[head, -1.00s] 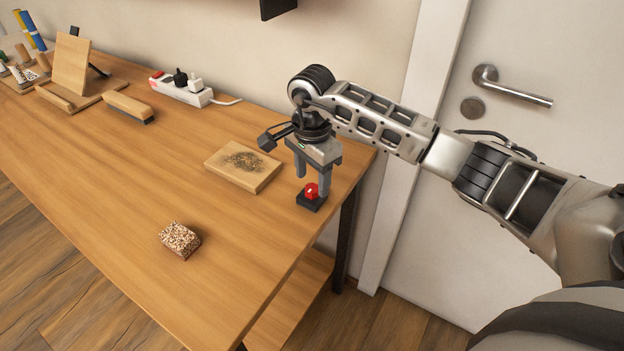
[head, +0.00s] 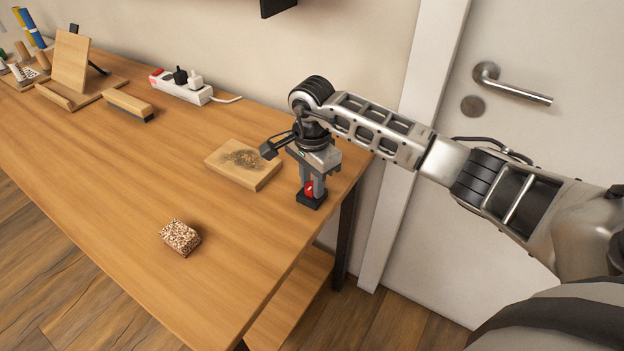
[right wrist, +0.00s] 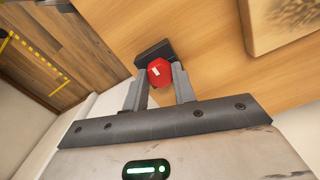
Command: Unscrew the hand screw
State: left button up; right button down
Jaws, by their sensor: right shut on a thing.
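The hand screw is a red knob (head: 309,187) on a small black base (head: 310,201) near the right edge of the wooden table. In the right wrist view the red knob (right wrist: 159,73) has a small white mark, and part of the black base (right wrist: 153,54) shows behind it. My right gripper (head: 312,188) points down from above, with its fingers shut on the knob's sides. In the right wrist view my right gripper (right wrist: 160,78) has one finger on each side of the knob. The screw's thread is hidden. My left gripper is not in view.
A wooden board with a dark patch (head: 240,172) lies just left of my right gripper. A speckled block (head: 180,237) lies nearer the front. A brush (head: 128,106), a power strip (head: 181,88) and a wooden stand (head: 72,62) are farther back. The table's middle is clear.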

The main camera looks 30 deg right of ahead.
jog(key=shift+f+n+b, duration=0.15)
jog(key=shift+n+b, duration=0.5)
jog(key=shift+n, duration=0.15)
jog(key=shift+n+b, duration=0.7)
jog(key=shift+n, duration=0.3)
jog(key=shift+r+n, duration=0.2)
jog(key=shift+n, duration=0.5)
jog(key=shift+w+f+n+b, duration=0.1)
jog(key=shift+f+n+b, duration=0.1)
jog(key=shift+n+b, duration=1.45)
jog(key=shift+n, duration=0.05)
jog(key=shift+r+n, duration=0.15)
jog(key=shift+n, duration=0.65)
jog(key=shift+b, duration=0.3)
